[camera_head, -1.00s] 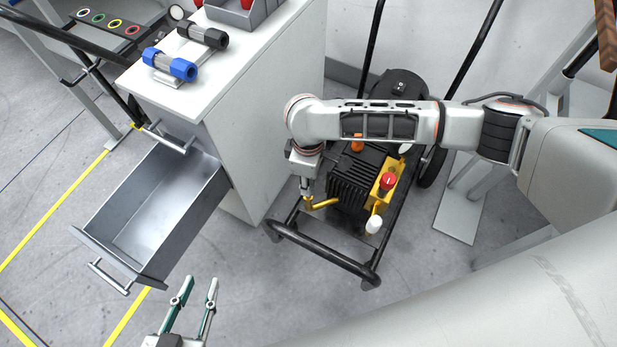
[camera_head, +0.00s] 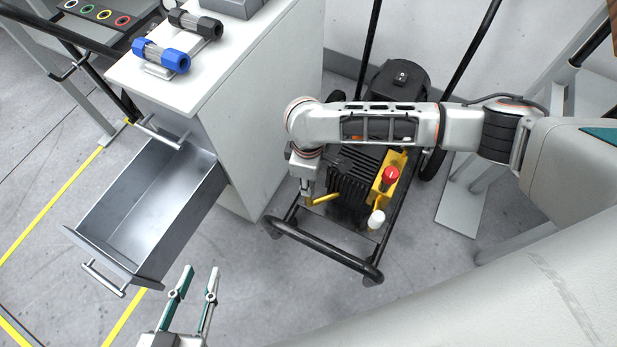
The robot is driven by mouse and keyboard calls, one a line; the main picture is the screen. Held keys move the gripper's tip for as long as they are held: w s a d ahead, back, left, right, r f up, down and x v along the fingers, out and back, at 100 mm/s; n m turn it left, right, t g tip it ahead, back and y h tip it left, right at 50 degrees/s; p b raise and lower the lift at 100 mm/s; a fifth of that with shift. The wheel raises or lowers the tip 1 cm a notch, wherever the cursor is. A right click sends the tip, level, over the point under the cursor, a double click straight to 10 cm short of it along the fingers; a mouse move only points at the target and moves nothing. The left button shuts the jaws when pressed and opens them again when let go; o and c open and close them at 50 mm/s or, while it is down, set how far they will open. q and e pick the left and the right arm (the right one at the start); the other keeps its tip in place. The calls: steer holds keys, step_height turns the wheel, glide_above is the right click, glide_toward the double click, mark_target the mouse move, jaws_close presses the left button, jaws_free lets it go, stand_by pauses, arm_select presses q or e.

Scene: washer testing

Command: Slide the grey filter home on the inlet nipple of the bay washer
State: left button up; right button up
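The bay washer (camera_head: 350,195) is a black ribbed unit with yellow parts and a red button, on a black-framed cart. I cannot make out the inlet nipple. A filter with dark grey ends (camera_head: 196,24) lies on the cabinet top, beside one with blue ends (camera_head: 161,55). My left gripper (camera_head: 195,283) is open and empty, at the bottom left above the floor.
The white cabinet (camera_head: 265,95) stands left of the washer. Its empty metal drawer (camera_head: 150,205) is pulled out near my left gripper. The cart's black handle bar (camera_head: 325,250) runs along its front. A white cap (camera_head: 376,219) stands at the washer's front right.

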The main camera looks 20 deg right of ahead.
steer(key=shift+f, duration=0.15)
steer(key=o, duration=1.2)
steer(key=shift+o, duration=0.2)
arm_select(q)
steer(key=shift+s+f, duration=0.25)
steer(key=shift+f, duration=0.05)
arm_select(e)
step_height(320, 180, up, 12)
